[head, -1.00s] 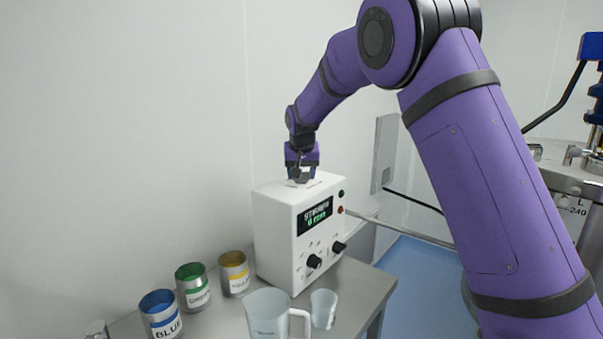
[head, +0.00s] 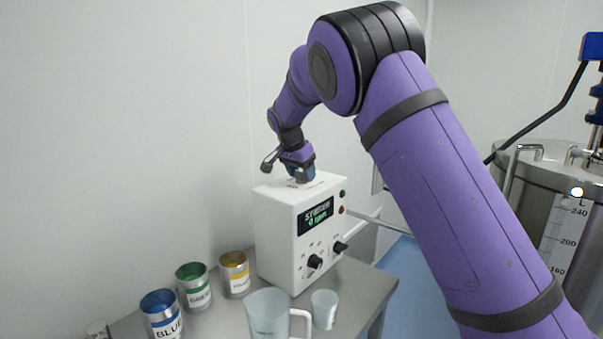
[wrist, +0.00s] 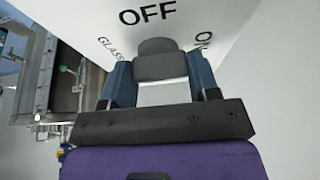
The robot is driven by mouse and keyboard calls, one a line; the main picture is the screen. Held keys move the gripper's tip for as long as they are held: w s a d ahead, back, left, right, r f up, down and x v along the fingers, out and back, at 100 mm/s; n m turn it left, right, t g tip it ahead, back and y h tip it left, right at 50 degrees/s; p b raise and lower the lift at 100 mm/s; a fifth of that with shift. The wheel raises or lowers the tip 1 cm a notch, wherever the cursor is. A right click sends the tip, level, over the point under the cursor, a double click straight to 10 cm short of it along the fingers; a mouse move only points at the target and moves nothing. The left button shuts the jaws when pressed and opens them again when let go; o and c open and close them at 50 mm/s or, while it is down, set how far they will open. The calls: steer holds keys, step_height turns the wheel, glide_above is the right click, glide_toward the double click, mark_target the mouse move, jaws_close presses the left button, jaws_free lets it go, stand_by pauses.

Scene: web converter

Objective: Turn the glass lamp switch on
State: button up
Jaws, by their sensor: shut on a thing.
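The glass lamp switch (wrist: 158,50) is a dark grey knob on a white surface, seen in the wrist view. Printed words "OFF" (wrist: 148,13), "ON" (wrist: 203,40) and "GLASS" (wrist: 110,48) surround it. My gripper (wrist: 160,72) is shut on this knob, with a blue finger on either side. In the head view my gripper (head: 302,177) is down at the top of the white stirrer box (head: 275,235), tilted, and it hides the knob there. I cannot tell which mark the knob points to.
The box stands on a grey table (head: 358,290). Blue (head: 162,318), green (head: 193,290) and yellow (head: 235,275) cans are at its left. A jug (head: 266,315) and a small beaker (head: 324,310) stand in front. A metal tank (head: 535,200) is at the right.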

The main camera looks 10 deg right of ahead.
stand_by(0.3)
steer(key=o, duration=0.9)
steer(key=v, duration=1.1)
steer(key=shift+w, duration=0.1)
